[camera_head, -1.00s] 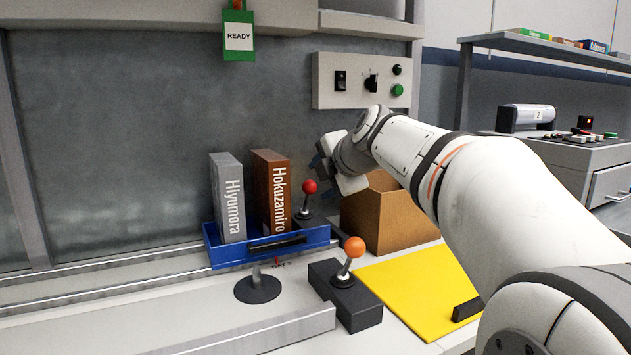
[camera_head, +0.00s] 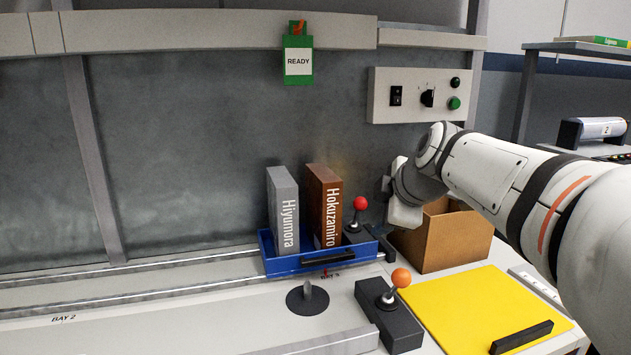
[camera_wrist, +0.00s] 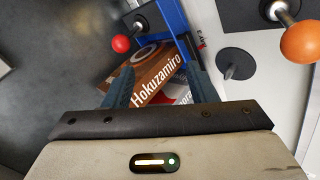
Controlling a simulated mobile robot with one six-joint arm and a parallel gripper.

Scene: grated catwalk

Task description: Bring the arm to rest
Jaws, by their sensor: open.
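My gripper (camera_head: 388,208) is at the end of my arm, in front of the back panel, just right of the red-knobbed lever (camera_head: 360,204) and beside the open brown box (camera_head: 450,240). In the wrist view its two dark fingers (camera_wrist: 160,88) stand apart. The brown Hokuzamiro box (camera_wrist: 152,80) shows between and beyond them, and I see no object gripped. In the head view the Hokuzamiro box (camera_head: 325,205) and the grey Hiyumora box (camera_head: 284,212) stand upright in the blue tray (camera_head: 290,264), left of the gripper.
An orange-knobbed lever (camera_head: 400,278) stands on a black base in front of the tray. A yellow mat (camera_head: 470,305) lies to its right. A switch panel (camera_head: 415,95) and a green READY tag (camera_head: 298,62) hang above. The left of the bench is bare.

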